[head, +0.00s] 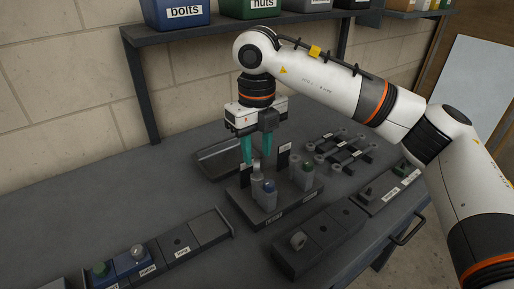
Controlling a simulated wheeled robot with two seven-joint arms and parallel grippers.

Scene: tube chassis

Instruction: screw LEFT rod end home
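My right gripper (257,162) points straight down over the dark stand (246,211). Its two teal fingers are apart, with no part clearly held between them. A light grey cylindrical piece (258,172) stands just below the fingertips; I cannot tell whether they touch it. The tube chassis (343,151) of dark bars with grey round joints lies to the right of the gripper. Which rod end is the left one cannot be told. My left gripper is out of view.
Blue-topped (269,187) and green-topped (307,167) grey pieces stand on the stand. A shallow tray (215,158) lies behind it. A labelled rack (182,246) is at the front left, another (385,188) at the right. The left tabletop is clear.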

